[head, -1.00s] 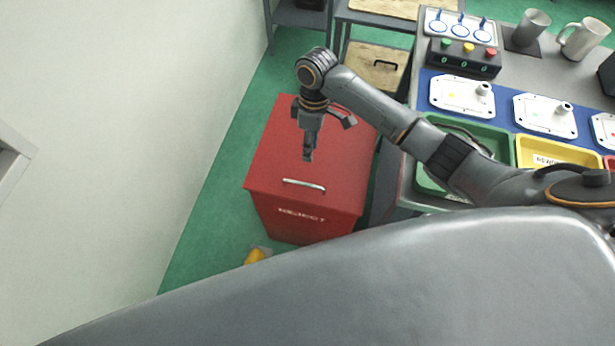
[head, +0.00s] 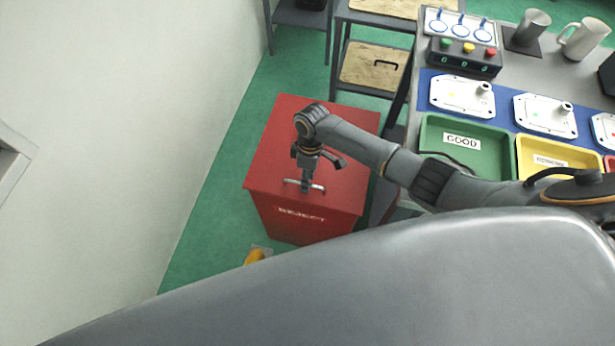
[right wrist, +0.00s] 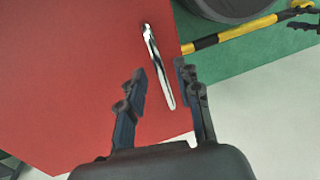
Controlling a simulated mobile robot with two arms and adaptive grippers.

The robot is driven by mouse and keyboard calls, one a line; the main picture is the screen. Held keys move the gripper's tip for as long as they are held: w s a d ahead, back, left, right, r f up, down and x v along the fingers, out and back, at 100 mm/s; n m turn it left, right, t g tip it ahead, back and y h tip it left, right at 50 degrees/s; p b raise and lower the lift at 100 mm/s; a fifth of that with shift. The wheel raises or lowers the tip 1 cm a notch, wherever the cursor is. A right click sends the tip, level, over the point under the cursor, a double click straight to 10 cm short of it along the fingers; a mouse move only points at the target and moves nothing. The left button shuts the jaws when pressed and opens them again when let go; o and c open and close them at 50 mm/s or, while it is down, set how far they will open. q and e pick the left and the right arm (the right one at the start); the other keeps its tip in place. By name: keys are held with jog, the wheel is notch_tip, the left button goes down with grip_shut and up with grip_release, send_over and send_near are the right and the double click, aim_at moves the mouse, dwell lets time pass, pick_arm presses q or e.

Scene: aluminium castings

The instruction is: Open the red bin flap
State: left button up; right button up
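The red bin (head: 310,216) marked REJECT stands on the green floor, and its flat top flap (head: 275,150) lies closed. A silver bar handle (head: 318,186) is near the flap's front edge. It also shows in the right wrist view (right wrist: 158,65). My right gripper (head: 305,187) is over the handle in the head view. In the right wrist view, my right gripper (right wrist: 163,85) is open, with the near end of the handle between its two fingers. I cannot tell whether a finger touches it. My left gripper is not in view.
The bench on the right holds a green GOOD tray (head: 484,166), a yellow tray (head: 548,145), white castings (head: 462,97), a button box (head: 466,54) and mugs. A yellow object (head: 254,256) lies on the floor before the bin. A white wall is left.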

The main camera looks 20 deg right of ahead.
grip_shut()
jog(key=shift+r, duration=0.1)
